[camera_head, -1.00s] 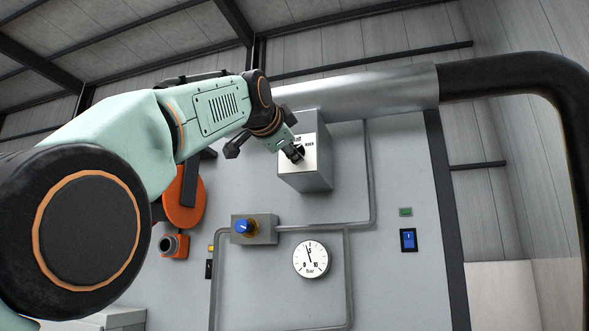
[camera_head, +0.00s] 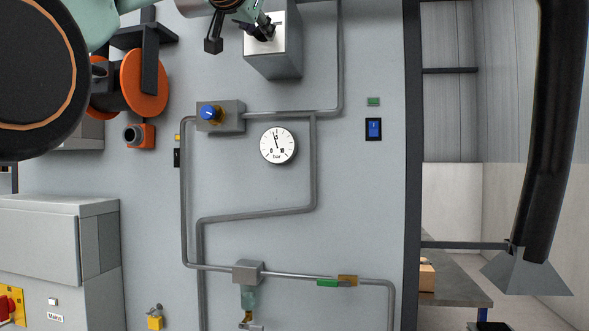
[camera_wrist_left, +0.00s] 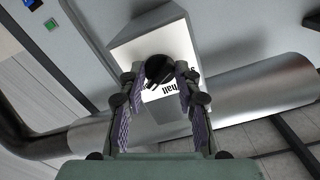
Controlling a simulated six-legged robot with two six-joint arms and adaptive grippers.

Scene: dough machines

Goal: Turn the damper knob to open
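A grey box (camera_head: 273,62) with a white printed face is on the wall at the top of the head view. In the left wrist view the same box (camera_wrist_left: 150,36) carries a dark round knob (camera_wrist_left: 158,68) on its printed face, which I take for the damper knob. My left gripper (camera_wrist_left: 158,85) is open, with one finger on each side of the knob and a gap to both. In the head view my left gripper (camera_head: 262,29) is at the box's face and partly cut by the top edge. The knob's setting cannot be read. My right gripper is not in view.
Below the box are a blue knob (camera_head: 210,113) on a grey fitting, a pressure gauge (camera_head: 278,146) and thin wall pipes. A blue switch (camera_head: 373,129) is to the right. Orange round equipment (camera_head: 145,82) is at the left. A metal duct (camera_wrist_left: 265,100) runs beside the box.

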